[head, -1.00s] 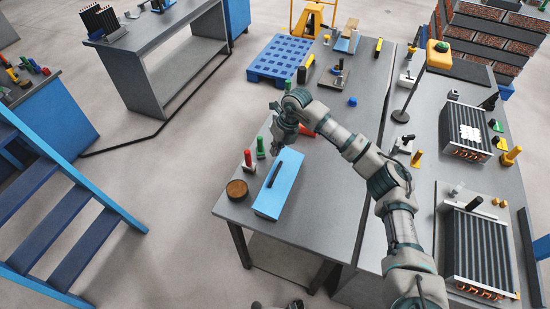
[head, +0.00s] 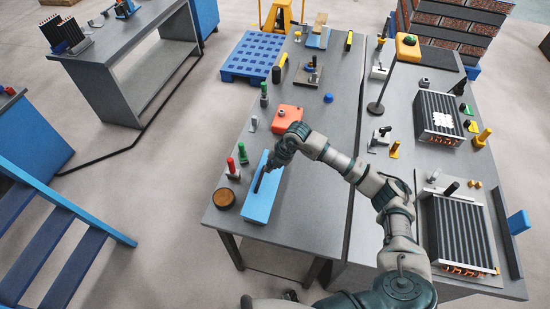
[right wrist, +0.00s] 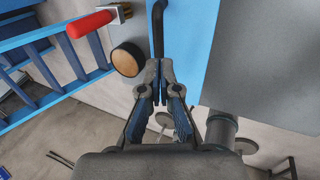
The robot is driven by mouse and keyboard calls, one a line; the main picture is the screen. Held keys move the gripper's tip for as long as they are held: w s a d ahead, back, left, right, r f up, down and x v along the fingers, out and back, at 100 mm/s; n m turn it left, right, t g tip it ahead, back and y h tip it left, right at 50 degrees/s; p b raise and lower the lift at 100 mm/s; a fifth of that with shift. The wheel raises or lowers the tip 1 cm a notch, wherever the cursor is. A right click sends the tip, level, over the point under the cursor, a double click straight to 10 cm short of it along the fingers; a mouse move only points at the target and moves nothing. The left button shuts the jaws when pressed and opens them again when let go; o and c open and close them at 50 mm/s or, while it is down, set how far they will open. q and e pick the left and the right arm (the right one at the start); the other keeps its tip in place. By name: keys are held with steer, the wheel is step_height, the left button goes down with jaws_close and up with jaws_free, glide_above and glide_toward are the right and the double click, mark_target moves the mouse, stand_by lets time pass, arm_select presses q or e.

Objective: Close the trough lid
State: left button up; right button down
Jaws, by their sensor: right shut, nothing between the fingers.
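The trough is a long light-blue box (head: 262,202) near the front left of the grey table in the head view. A black bar handle (head: 259,181) runs along its blue top. My right gripper (head: 270,165) is shut and empty over the far end of the trough, close to the handle. In the right wrist view its closed fingertips (right wrist: 161,68) point at the blue surface (right wrist: 184,35), with the dark handle (right wrist: 158,22) just beyond them. I cannot tell whether they touch, or how far the lid stands open. My left gripper is not in view.
A round brown-topped pot (head: 224,198) stands left of the trough, with red (head: 232,168) and green (head: 243,154) upright tools behind it. An orange box (head: 286,118) lies beyond my gripper. The table right of the trough is clear.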

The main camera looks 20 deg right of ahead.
mark_target(262, 175)
steer(key=x, duration=0.4)
steer(key=shift+a+f+p, duration=0.1)
steer(key=shift+p, duration=0.25)
steer(key=shift+a, duration=0.15)
steer(key=shift+w+a+f+g+h, duration=0.1)
steer(key=shift+w+a+g+h, duration=0.1)
steer(key=shift+g+h, duration=0.1)
steer(key=shift+w+a+f, duration=0.2)
steer(key=shift+f, duration=0.05)
steer(key=shift+w+a+f+b, duration=0.2)
steer(key=shift+a+f+b, duration=0.15)
steer(key=shift+f, duration=0.2)
steer(key=shift+r, duration=0.1)
